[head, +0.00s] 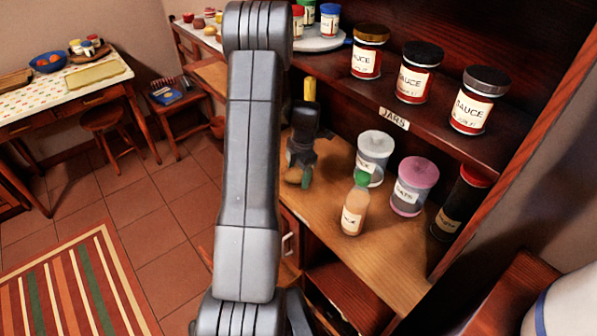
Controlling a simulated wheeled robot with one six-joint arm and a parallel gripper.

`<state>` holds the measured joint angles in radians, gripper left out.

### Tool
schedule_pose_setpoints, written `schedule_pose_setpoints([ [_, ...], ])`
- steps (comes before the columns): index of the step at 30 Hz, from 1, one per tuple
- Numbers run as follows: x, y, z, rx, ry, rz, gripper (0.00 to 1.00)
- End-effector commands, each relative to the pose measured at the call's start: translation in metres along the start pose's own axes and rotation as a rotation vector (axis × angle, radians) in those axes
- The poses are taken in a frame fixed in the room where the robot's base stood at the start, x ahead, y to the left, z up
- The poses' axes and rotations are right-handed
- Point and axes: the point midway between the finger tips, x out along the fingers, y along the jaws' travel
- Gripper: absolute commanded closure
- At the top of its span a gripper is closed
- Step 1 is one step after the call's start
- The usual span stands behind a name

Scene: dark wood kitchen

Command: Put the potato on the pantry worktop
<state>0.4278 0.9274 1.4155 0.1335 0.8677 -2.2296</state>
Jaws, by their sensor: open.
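The potato (292,175) is a small brown lump at the left part of the pantry worktop (388,250), a light wooden surface under the jar shelf. It appears to rest on the worktop near its left edge, though its underside is hard to make out. My gripper (299,180) is dark and points down right at the potato. Its jaws are open around or just beside it; the small size hides which, and whether a finger touches it. My grey arm link hides the area to the left of the gripper.
On the worktop stand a green-capped bottle (354,205), a white-lidded jar (374,158), a pink-lidded jar (409,188) and a red-capped dark jar (459,205). Sauce jars (414,75) line the shelf above. A table (60,95) and stools stand at the left.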

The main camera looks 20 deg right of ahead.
Motion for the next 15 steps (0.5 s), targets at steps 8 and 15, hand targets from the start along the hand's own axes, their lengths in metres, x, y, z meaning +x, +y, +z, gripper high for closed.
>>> schedule_pose_setpoints([
  [8, -0.018, 0.001, 0.000, 0.000, -0.002, 0.003, 0.25],
  [15, -0.057, 0.001, 0.000, 0.000, -0.002, 0.004, 0.25],
])
